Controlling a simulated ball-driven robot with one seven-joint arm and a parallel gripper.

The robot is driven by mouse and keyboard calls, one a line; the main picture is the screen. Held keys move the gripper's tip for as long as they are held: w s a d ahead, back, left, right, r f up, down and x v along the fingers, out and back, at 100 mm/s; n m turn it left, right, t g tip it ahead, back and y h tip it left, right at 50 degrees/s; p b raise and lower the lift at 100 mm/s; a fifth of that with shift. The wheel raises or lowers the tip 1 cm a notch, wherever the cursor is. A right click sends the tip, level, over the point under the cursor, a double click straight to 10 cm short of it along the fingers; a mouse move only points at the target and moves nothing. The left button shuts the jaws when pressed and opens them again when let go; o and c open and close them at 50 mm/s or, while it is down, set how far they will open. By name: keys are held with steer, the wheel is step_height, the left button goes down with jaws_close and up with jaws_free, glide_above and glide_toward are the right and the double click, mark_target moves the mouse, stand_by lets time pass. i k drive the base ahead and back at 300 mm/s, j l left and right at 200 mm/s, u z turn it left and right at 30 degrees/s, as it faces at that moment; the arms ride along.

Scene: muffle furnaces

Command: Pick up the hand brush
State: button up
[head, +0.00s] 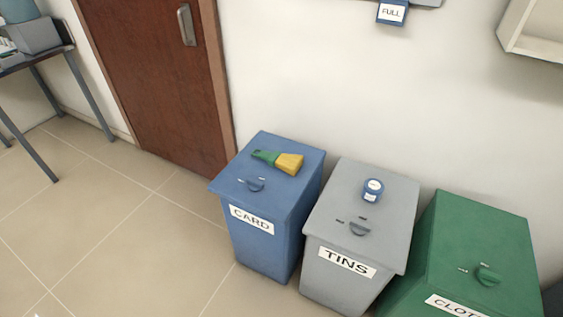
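The hand brush (279,161) lies flat on the lid of the blue bin (265,250) labelled CARD. It has a green handle pointing left and a yellow bristle end pointing right. It lies behind the lid's dark blue knob, apart from it. My gripper is not in view.
A grey bin (336,285) labelled TINS stands right of the blue bin, with a small blue-and-white tin (373,190) on its lid. A green bin (477,235) stands further right. A brown door (155,75) and wall are behind. A table (42,58) is at upper left. The tiled floor (130,240) at left is clear.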

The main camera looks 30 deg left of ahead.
mark_target(290, 164)
steer(key=i+j, duration=0.2)
steer(key=j, duration=0.2)
steer(key=i+j, duration=0.2)
steer(key=j, duration=0.15)
steer(key=i+j, duration=0.2)
steer(key=j, duration=0.2)
steer(key=i+j, duration=0.2)
steer(key=j, duration=0.15)
steer(key=i+j, duration=0.2)
steer(key=j, duration=0.2)
steer(key=i+j, duration=0.2)
steer(key=j, duration=0.15)
steer(key=i+j, duration=0.15)
steer(key=j, duration=0.25)
steer(key=i+j, duration=0.2)
steer(key=j, duration=0.15)
